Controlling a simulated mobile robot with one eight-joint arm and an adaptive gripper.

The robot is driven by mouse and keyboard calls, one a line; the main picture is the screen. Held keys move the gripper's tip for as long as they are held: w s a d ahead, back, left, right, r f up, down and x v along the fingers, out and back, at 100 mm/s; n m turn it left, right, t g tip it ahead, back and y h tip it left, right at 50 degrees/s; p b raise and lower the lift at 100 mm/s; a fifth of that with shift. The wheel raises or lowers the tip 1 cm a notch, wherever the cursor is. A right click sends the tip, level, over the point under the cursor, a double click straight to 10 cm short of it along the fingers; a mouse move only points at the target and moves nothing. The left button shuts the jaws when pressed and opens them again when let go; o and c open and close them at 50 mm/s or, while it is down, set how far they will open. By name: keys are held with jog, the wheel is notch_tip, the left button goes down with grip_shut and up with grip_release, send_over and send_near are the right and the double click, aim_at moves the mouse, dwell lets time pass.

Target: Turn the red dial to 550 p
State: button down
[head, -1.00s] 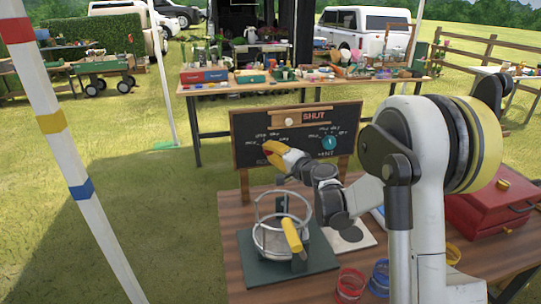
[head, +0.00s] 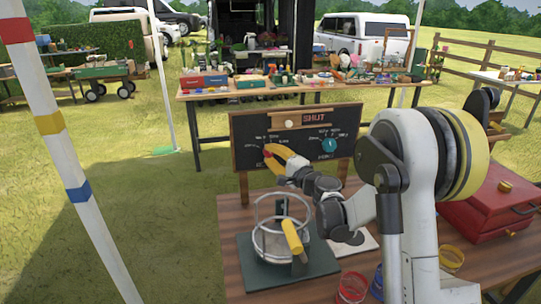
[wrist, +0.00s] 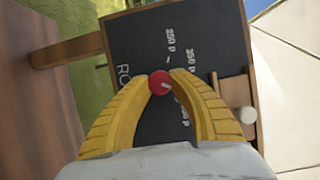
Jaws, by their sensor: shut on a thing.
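The red dial (wrist: 157,78) sits on a dark chalkboard (wrist: 149,35), between my fingertips in the wrist view. A pale pointer mark on it slants to the picture's lower right. The labels 250 p and 350 p are readable beside it; a further label ending in "0 p" is partly hidden by a finger. My gripper (wrist: 160,80) is shut on the dial with its yellow fingers. In the head view my gripper (head: 270,152) is at the left half of the chalkboard (head: 247,130), and a red spot of the dial shows at its tips.
A teal dial (head: 329,145) is on the board's right half, below a SHUT sign (head: 314,118). A red box (head: 490,210) and coloured rings are at the table's right.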

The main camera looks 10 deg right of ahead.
jog(key=c, duration=1.1)
grip_release()
jog(key=shift+o, duration=0.2)
